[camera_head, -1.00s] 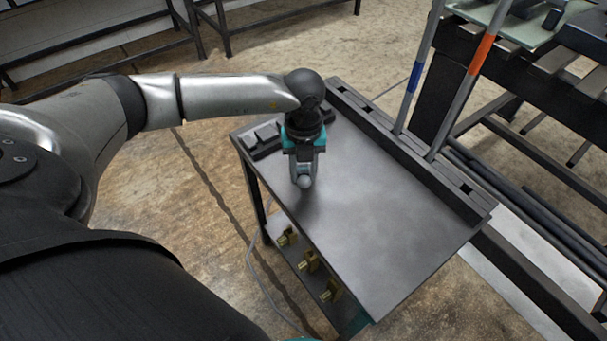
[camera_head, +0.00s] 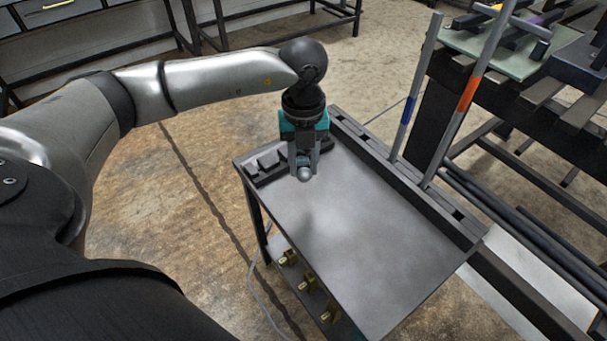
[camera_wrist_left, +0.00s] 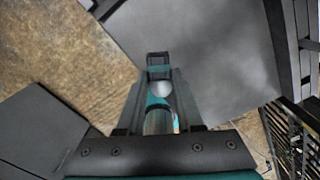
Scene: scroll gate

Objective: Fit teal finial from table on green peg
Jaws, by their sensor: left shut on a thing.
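My left gripper (camera_head: 304,172) is above the far left part of the grey table (camera_head: 375,245). It is shut on a finial with a silver ball end (camera_head: 305,175). In the left wrist view, the finial's ball (camera_wrist_left: 160,89) and a teal band (camera_wrist_left: 155,101) show between the fingers (camera_wrist_left: 158,105). Its lower part is partly hidden by the gripper. I cannot make out a green peg in either view. My right gripper is not in view.
A dark slotted rack (camera_head: 270,163) stands at the table's left corner. Along the far edge, a dark rail (camera_head: 410,185) has upright poles with a blue band (camera_head: 413,80) and an orange band (camera_head: 467,95). Brass fittings (camera_head: 306,284) sit below. Most of the tabletop is clear.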

